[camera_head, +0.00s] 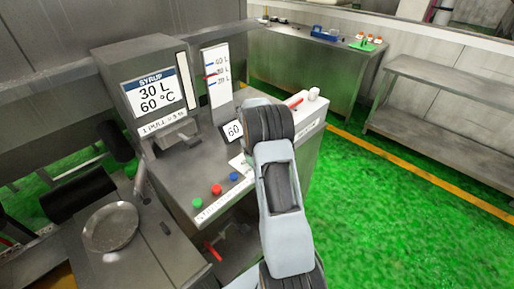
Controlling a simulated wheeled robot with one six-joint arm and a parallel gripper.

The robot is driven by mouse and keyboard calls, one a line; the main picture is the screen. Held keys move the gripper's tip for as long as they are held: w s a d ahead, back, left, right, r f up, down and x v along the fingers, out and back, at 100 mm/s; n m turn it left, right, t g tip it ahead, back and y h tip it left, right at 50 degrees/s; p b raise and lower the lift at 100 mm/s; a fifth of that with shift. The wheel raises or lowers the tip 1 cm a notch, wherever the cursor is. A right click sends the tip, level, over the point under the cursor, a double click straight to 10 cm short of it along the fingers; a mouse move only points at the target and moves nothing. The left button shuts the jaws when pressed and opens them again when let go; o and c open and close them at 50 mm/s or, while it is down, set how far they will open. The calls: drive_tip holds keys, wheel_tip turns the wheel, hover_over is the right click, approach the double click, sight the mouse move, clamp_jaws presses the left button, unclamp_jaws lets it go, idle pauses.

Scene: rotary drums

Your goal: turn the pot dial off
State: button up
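No dial that I can clearly tell as the pot dial shows; my arm covers part of the steel counter (188,165) where one could be. A small panel reading "60" (233,131) stands on the counter, just left of my arm. Green, red and blue buttons (216,190) sit along the counter's front edge. A red handle (296,102) and white knob-like pieces (314,94) are right of my arm's upper end. My arm reaches up from the bottom over the counter's right part. My gripper's fingers are hidden behind the arm.
A steel box (150,88) reads "SYRUP 30 L 60 °C". A level gauge (217,85) stands beside it. A round metal pan (110,227) is at lower left. A red lever (213,251) is below the counter. Green floor (390,220) is open at right, before a steel shelf (440,105).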

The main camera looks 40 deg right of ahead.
drive_tip(key=v, duration=1.3)
drive_tip(key=shift+r, duration=0.25)
wheel_tip(320, 180, down, 5)
drive_tip(key=a+m+t, duration=0.1)
drive_tip(key=a+m, duration=0.1)
drive_tip(key=s+a+r+t, duration=0.4)
drive_tip(key=s+a, duration=0.6)
drive_tip(key=s, duration=0.1)
drive_tip(key=s+a+r+t, duration=0.3)
drive_tip(key=s+a+r, duration=0.1)
drive_tip(key=s+a, duration=0.6)
drive_tip(key=shift+s+a+t+y, duration=0.15)
drive_tip(key=shift+s+t+y, duration=0.25)
drive_tip(key=shift+s, duration=0.75)
